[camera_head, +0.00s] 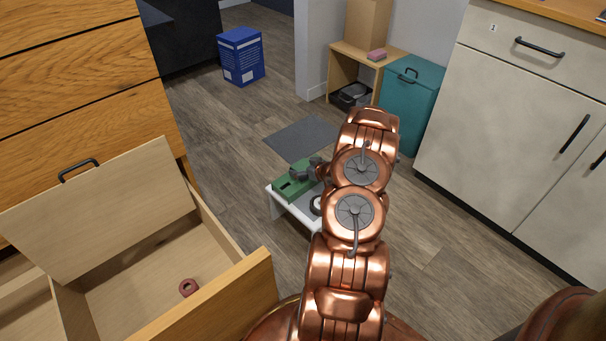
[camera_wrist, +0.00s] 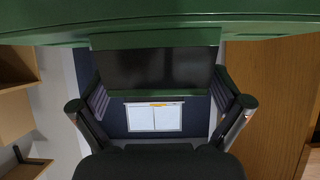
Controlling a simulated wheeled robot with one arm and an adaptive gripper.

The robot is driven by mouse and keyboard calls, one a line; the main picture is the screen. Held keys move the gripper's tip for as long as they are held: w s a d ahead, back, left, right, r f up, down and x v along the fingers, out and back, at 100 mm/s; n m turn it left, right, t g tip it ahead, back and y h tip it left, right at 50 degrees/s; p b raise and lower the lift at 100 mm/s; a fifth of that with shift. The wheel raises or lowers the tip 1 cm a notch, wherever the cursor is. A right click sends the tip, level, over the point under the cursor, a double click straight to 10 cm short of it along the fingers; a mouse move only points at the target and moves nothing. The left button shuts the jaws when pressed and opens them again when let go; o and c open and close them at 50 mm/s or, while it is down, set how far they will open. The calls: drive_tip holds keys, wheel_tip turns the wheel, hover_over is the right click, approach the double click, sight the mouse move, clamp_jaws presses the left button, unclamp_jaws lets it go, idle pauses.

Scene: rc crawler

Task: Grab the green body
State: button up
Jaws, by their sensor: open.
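The green body (camera_head: 291,184) lies on a small white stand (camera_head: 277,206), left of my arm in the head view. My gripper (camera_head: 314,172) is at its right side, very close to it. In the wrist view the green body (camera_wrist: 160,27) fills the top edge, and a part of it with a dark face reaches down between the fingers. My gripper (camera_wrist: 160,104) is open, with one finger on each side of that part. I cannot tell whether the fingers touch it. My arm hides part of the stand.
A ring-shaped part (camera_head: 316,205) is on the stand beside my arm. An open drawer (camera_head: 228,298) at the lower left holds a small red ring (camera_head: 188,287). A grey mat (camera_head: 298,140), a blue box (camera_head: 240,55) and a teal cabinet (camera_head: 412,92) stand or lie farther back.

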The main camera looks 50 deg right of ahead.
drive_tip(key=shift+c, duration=0.2)
drive_tip(key=c, duration=1)
drive_tip(key=shift+r, duration=0.1)
drive_tip(key=shift+c, duration=0.2)
